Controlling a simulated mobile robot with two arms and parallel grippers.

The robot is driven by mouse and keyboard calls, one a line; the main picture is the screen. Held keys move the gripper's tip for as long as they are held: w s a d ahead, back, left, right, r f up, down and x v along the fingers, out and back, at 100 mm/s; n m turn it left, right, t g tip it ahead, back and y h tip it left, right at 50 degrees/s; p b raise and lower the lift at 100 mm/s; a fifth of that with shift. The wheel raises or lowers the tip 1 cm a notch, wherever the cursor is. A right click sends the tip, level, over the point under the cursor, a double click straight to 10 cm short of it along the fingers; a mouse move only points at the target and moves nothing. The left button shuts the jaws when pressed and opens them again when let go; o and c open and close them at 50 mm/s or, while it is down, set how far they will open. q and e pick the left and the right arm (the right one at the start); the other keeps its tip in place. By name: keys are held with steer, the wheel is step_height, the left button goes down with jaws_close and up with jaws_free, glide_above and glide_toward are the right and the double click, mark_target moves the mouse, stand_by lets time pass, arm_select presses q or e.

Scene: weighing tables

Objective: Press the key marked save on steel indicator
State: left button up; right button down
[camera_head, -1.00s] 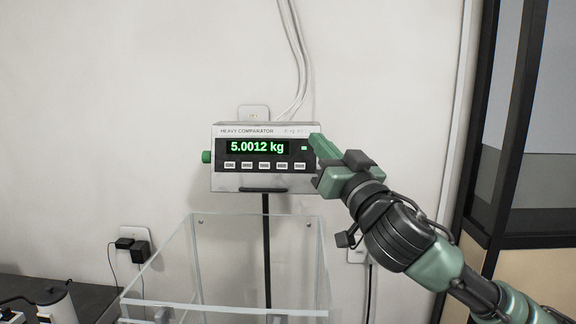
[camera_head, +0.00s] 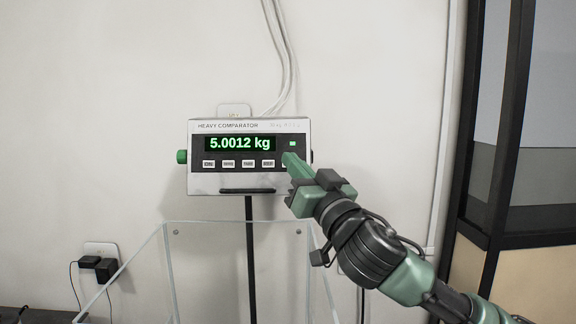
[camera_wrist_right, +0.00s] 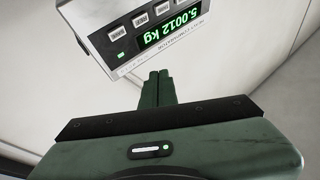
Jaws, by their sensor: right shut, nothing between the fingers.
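The steel indicator (camera_head: 198,186) is a box on a black post, marked HEAVY COMPARATOR, reading 5.0012 kg in green. It also shows upside down in the wrist view (camera_wrist_right: 98,14). A row of several small pale keys runs under the display; their labels are too small to read surely. My right gripper (camera_head: 290,158) is shut and empty, its tip in front of the panel's right end, partly covering the rightmost key. In the wrist view the green fingers (camera_wrist_right: 158,80) point toward the indicator, with that end key (camera_wrist_right: 112,33) in sight. No contact shows. My left gripper is not seen.
A clear open-topped box (camera_head: 150,262) stands below and in front of the indicator. A green knob (camera_head: 181,156) sits on the indicator's left side. Cables run up the wall behind. A dark-framed cabinet (camera_head: 485,130) stands at the right.

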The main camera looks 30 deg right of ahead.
steer(key=w+d+f, duration=0.2)
steer(key=w+d, duration=0.2)
steer(key=w, duration=0.3)
steer(key=shift+d+f, duration=0.15)
steer(key=shift+f, duration=0.05)
steer(key=shift+w, duration=0.15)
stand_by(1.9)
steer(key=shift+w+d+f, duration=0.1)
steer(key=shift+w+d, duration=0.1)
steer(key=shift+w, duration=0.05)
steer(key=shift+w+d+f, duration=0.1)
steer(key=shift+w+d, duration=0.1)
steer(key=shift+w, duration=0.1)
stand_by(0.7)
steer(key=shift+s, duration=0.1)
steer(key=shift+s+a+r, duration=0.2)
steer(key=shift+s+a, duration=0.2)
steer(key=shift+s, duration=0.2)
steer(key=s, duration=0.1)
steer(key=s+a+r, duration=0.1)
steer(key=s+a, duration=0.1)
steer(key=s, duration=0.1)
steer(key=shift+a+r, duration=0.2)
steer(key=shift+a, duration=0.05)
stand_by(0.4)
